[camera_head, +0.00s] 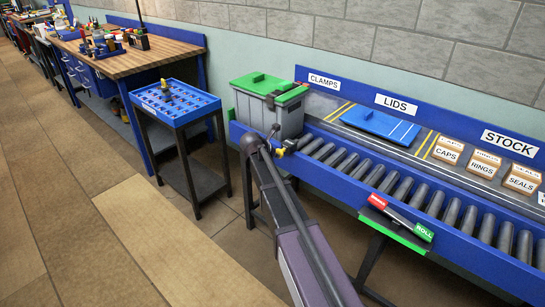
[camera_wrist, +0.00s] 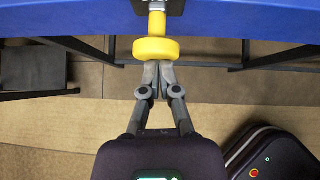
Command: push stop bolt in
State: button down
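The stop bolt has a round yellow knob (camera_wrist: 156,49) on a yellow shaft in the wrist view. The shaft runs up to a black label on the blue rail, and a stretch of it shows between knob and rail. My gripper (camera_wrist: 157,69) is shut, its fingertips together at the near face of the knob. They look to be touching it or almost so; I cannot tell which. In the head view a small part of the yellow knob (camera_head: 279,152) shows beside my gripper (camera_head: 273,131), at the left end of the roller conveyor.
A grey crate with a green lid (camera_head: 262,84) stands on the conveyor's (camera_head: 455,240) left end, just behind my gripper. A red and green ROLL switch (camera_head: 400,217) sits on the conveyor's front. A blue-topped stand (camera_head: 205,108) is at left. The floor in front is clear.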

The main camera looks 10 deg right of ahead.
jog(key=shift+w+d+r, duration=0.1)
jog(key=shift+w+d, duration=0.05)
jog(key=shift+d, duration=0.15)
jog(key=shift+a, duration=0.15)
jog(key=s+a+r+p, duration=0.6)
jog(key=s+a+p, duration=0.1)
jog(key=s+a, duration=0.1)
jog(key=shift+a+r, duration=0.15)
jog(key=shift+r, duration=0.15)
jog(key=shift+s, duration=0.1)
dwell(0.6)
